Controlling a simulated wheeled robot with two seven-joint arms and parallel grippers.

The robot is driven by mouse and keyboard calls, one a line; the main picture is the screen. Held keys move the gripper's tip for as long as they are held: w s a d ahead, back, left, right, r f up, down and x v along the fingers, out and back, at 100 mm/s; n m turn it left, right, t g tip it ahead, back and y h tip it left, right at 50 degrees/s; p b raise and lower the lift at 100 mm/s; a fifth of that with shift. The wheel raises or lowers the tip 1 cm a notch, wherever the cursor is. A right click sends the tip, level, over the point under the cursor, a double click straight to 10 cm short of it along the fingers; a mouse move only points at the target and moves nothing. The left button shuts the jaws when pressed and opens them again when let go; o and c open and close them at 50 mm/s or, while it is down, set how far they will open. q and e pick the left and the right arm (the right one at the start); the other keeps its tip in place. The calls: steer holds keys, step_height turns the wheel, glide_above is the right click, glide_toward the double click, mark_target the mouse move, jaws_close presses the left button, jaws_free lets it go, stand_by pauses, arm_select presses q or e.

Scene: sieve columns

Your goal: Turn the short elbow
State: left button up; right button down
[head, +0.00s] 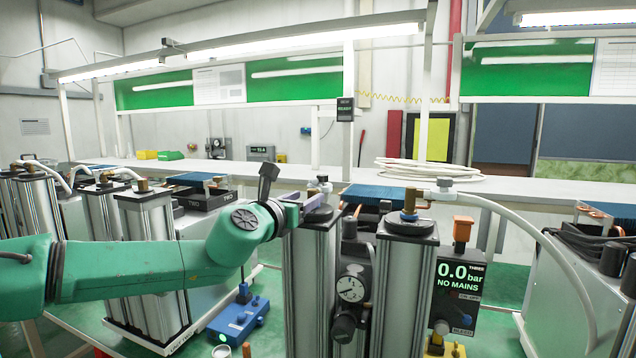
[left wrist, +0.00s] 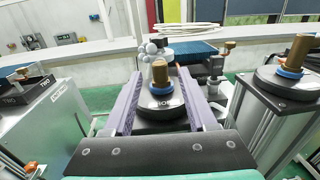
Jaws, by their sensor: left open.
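Two upright silver columns with black caps stand in front of me in the head view, a left column (head: 309,280) and a right column (head: 405,295). My left gripper (head: 296,210) is at the top of the left column. In the left wrist view, its two purple fingers (left wrist: 160,100) are apart, one on each side of the black cap (left wrist: 163,108) and a brass stem (left wrist: 160,80). A small pale grey fitting (left wrist: 150,50), perhaps the short elbow, shows just beyond the stem. I cannot tell whether the fingers touch anything. My right gripper is out of view.
A second brass stem with a blue ring (head: 410,204) tops the right column, beside a white hose (head: 545,245). A black display (head: 460,275) reads 0.0 bar, NO MAINS. A dial gauge (head: 350,288) sits between the columns.

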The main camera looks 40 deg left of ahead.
mark_target(315, 188)
arm_select(q)
steer(key=p+x, duration=0.1)
steer(key=x, duration=0.4)
steer(key=shift+w+a+p, duration=0.1)
steer(key=shift+w+p, duration=0.3)
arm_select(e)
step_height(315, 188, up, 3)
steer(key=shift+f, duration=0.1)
arm_select(q)
steer(key=shift+c, duration=0.3)
jaws_close()
stand_by(0.5)
